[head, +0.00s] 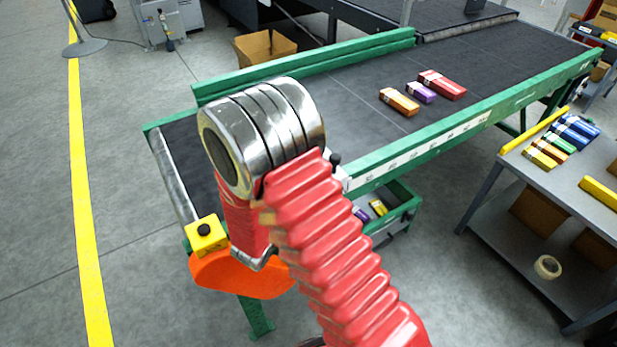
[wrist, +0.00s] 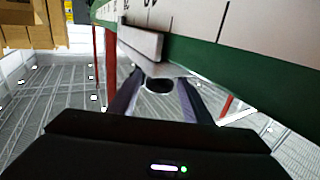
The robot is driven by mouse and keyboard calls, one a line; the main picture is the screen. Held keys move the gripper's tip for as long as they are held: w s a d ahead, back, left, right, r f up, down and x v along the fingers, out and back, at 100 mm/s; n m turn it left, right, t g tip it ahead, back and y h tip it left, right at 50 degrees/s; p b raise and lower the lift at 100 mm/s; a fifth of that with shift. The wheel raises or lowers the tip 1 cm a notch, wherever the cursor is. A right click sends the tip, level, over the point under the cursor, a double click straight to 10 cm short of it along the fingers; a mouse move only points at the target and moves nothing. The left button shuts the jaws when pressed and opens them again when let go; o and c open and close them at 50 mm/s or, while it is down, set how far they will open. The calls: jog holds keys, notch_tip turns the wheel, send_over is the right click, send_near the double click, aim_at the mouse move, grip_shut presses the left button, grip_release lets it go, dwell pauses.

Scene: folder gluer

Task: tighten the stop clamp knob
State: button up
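The stop clamp is a pale grey block (wrist: 140,40) against the scale-marked rail in the wrist view. A dark oval, apparently its knob (wrist: 158,85), shows under a light plate on it. My gripper (wrist: 160,92) has its two dark fingers apart, one on each side of the dark oval, with the tips close to it. I cannot tell whether they touch it. In the head view a small black and white part of the clamp (head: 340,178) shows at the near rail, just right of my arm. My red bellows arm hides my gripper and most of the clamp there.
The green conveyor frame (head: 450,134) carries several cartons, including a red one (head: 442,84). A yellow block with a black knob (head: 206,235) is at the belt's near left corner. A green bin (head: 402,212) hangs below the rail. A grey cart (head: 500,185) stands right.

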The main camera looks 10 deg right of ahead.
dwell(0.3)
jog(key=v, duration=1.3)
jog(key=shift+s+a+f, duration=0.1)
jog(key=shift+s+a, duration=0.15)
jog(key=shift+a, duration=0.1)
jog(key=shift+s, duration=0.15)
